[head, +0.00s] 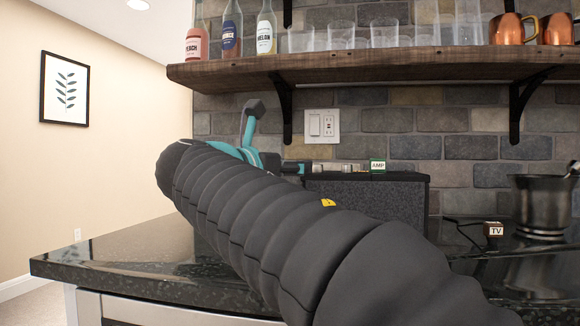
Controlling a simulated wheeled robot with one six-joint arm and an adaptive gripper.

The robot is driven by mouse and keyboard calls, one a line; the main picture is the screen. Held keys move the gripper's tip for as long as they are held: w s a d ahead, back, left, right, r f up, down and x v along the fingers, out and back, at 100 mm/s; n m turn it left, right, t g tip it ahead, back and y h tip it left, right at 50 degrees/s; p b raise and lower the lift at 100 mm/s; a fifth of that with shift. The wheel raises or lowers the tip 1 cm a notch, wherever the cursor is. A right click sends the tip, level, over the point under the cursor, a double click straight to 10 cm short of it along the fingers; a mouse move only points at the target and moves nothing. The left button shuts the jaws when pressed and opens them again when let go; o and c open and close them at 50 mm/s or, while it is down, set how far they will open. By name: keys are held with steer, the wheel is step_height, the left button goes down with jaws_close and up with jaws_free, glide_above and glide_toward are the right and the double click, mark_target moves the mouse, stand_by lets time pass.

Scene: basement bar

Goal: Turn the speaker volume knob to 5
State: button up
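The speaker (372,198) is a dark box with a grey cloth front and stands on the dark counter against the brick wall. A small tag reading AMP (378,166) sits at its top edge. A strip with small light-coloured parts (345,168) shows along its top left. I cannot make out the volume knob or its setting. My gripper (297,168) is at the speaker's upper left corner, beyond my dark sleeved arm. It is small and partly hidden, so I cannot tell whether it is open or touches the speaker. My arm hides the speaker's lower left.
A wooden shelf (370,68) with bottles, glasses and copper mugs hangs above on black brackets. A TV tag (493,229) and a metal pot (541,204) stand to the right. The counter (120,262) is clear at the left.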

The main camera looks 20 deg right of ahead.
mark_target(315, 166)
steer(key=x, duration=1.1)
steer(key=shift+w+d, duration=0.1)
